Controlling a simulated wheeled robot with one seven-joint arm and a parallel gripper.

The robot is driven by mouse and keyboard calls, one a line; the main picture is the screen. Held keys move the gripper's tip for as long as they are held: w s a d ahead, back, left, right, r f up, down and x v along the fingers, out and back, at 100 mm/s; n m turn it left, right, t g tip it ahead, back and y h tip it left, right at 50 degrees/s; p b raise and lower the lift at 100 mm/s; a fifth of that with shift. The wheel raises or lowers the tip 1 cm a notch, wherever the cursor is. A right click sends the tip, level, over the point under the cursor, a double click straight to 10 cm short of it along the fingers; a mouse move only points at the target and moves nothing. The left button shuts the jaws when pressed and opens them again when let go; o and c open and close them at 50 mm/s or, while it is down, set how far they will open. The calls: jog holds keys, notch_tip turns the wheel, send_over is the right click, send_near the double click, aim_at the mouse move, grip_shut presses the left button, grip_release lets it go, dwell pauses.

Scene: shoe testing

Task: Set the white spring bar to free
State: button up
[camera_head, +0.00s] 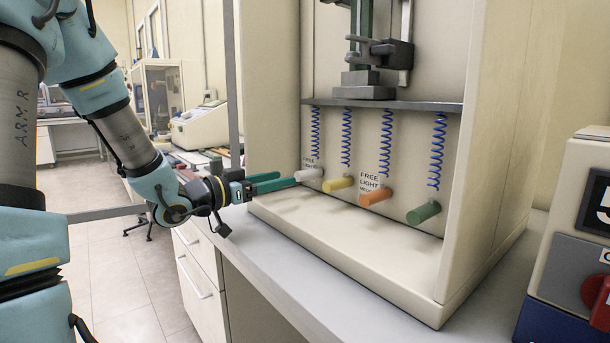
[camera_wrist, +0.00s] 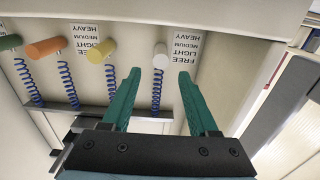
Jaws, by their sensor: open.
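The white spring bar (camera_head: 309,174) is a short white cylinder sticking out of the machine's back panel, leftmost in the head view. It also shows in the wrist view (camera_wrist: 160,59), beside a label reading FREE, LIGHT, MEDIUM, HEAVY (camera_wrist: 185,46). A blue spring (camera_head: 315,128) runs above it. My gripper (camera_head: 290,180) is open, with its teal fingers reaching toward the white bar. In the wrist view the white bar lies between the two fingertips in the picture; I cannot tell whether either finger touches it.
Yellow (camera_head: 339,183), orange (camera_head: 375,196) and green (camera_head: 424,213) bars sit to the right, each under a blue spring. The beige machine wall (camera_head: 272,95) stands close on the left of the white bar. A device with a red knob (camera_head: 600,300) stands far right.

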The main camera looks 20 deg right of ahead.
aim_at(298, 175)
jog(key=x, duration=0.8)
jog(key=shift+f, duration=0.1)
grip_shut()
jog(key=shift+p, duration=0.3)
dwell(0.9)
